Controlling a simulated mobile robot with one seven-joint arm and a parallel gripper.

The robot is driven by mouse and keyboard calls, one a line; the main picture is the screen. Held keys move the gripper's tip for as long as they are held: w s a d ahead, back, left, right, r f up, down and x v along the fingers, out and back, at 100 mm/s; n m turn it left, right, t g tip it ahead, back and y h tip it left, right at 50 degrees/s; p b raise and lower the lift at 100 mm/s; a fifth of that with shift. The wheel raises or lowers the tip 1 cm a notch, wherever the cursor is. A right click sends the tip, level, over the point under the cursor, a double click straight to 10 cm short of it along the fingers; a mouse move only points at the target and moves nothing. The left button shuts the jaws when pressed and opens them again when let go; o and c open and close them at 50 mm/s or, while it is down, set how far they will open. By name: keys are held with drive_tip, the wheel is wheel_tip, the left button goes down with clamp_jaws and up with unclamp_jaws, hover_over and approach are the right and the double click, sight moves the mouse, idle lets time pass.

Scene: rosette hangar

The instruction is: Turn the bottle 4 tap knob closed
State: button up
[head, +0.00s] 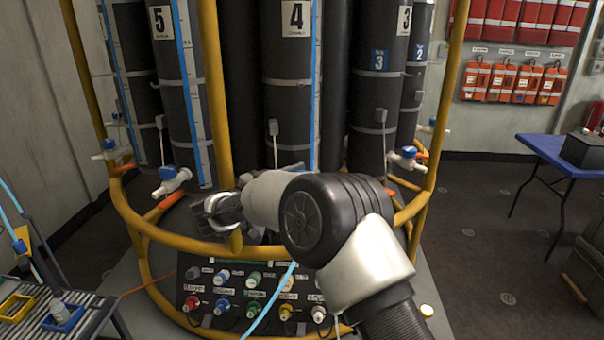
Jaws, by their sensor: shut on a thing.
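Bottle 4 (288,95) is a tall dark cylinder in the middle of the rosette, with a white label bearing a 4 and a blue strip down its right side. Its lower end and its tap knob are hidden behind my arm. My gripper (225,209) is in front of the rosette, left of and below bottle 4, by the yellow frame. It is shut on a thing. My wrist and forearm cover the jaws' contact, so the held part does not show clearly; the place fits the bottle 4 tap knob.
Bottle 5's tap (171,181), white with a blue knob, is close left of my gripper. Bottle 3's tap (406,158) is to the right. Yellow frame rails (178,240) surround the bottles. A panel (250,291) of coloured knobs lies below. A blue table (545,150) stands right.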

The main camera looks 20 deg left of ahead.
drive_tip(key=shift+f, duration=0.2)
drive_tip(key=o, duration=1.1)
drive_tip(key=shift+w, duration=0.1)
drive_tip(key=shift+c, duration=0.2)
drive_tip(key=shift+r, duration=0.1)
drive_tip(key=shift+s+a, duration=0.15)
drive_tip(key=shift+s, duration=0.1)
drive_tip(key=p+v, duration=0.1)
drive_tip(key=v, duration=1.6)
